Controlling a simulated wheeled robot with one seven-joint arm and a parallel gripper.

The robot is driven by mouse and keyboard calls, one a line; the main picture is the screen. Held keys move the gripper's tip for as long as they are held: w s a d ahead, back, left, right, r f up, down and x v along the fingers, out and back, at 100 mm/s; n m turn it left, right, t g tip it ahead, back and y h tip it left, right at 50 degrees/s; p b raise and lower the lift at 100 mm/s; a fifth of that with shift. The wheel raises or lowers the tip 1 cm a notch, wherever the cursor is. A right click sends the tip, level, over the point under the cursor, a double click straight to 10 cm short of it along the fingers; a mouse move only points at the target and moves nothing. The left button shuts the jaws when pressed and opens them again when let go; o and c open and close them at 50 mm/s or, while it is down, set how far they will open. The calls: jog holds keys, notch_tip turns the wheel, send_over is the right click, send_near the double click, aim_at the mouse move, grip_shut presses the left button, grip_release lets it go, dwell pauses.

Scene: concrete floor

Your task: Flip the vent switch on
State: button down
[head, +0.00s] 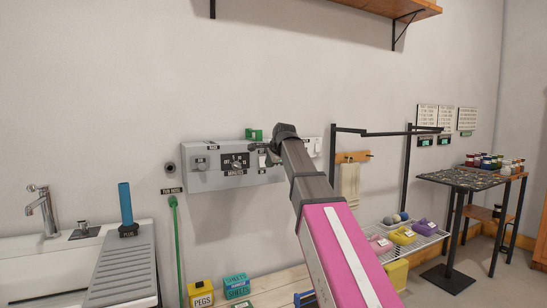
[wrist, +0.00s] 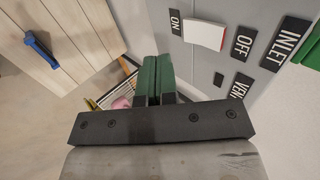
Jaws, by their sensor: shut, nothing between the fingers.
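The grey wall panel (head: 213,180) is in the middle of the head view, partly hidden by my arm. In the wrist view, a white rocker switch (wrist: 205,35) with a red edge sits on it between an ON label (wrist: 175,22) and an OFF label (wrist: 242,42). A partly hidden label (wrist: 238,88) starting "VEN" is near the OFF label. My gripper (wrist: 157,60) is shut and empty, with its green fingers beside the switch and apart from it in the picture. In the head view my gripper (head: 265,150) is in front of the panel's right part.
An INLET label (wrist: 290,40) and a green part (wrist: 308,48) are near the switch. A dial (head: 236,163) is on the panel's left part. A green hose (head: 177,250) hangs left of it. A wire rack (head: 415,242) stands to the right.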

aim_at(263, 163)
jog(key=shift+w+a+f, duration=0.25)
jog(key=shift+w+a, duration=0.05)
jog(key=shift+w, duration=0.45)
jog(key=shift+w+a+f, duration=0.2)
jog(key=shift+w+a, duration=0.15)
jog(key=shift+w, duration=0.4)
jog(key=shift+w+a+f, duration=0.25)
jog(key=shift+w+a, duration=0.05)
jog(key=shift+w, duration=0.45)
jog(key=shift+w+a+f, duration=0.1)
jog(key=shift+w+a, duration=0.05)
jog(key=shift+w, duration=0.2)
jog(key=shift+s, duration=0.15)
jog(key=shift+r, duration=0.9)
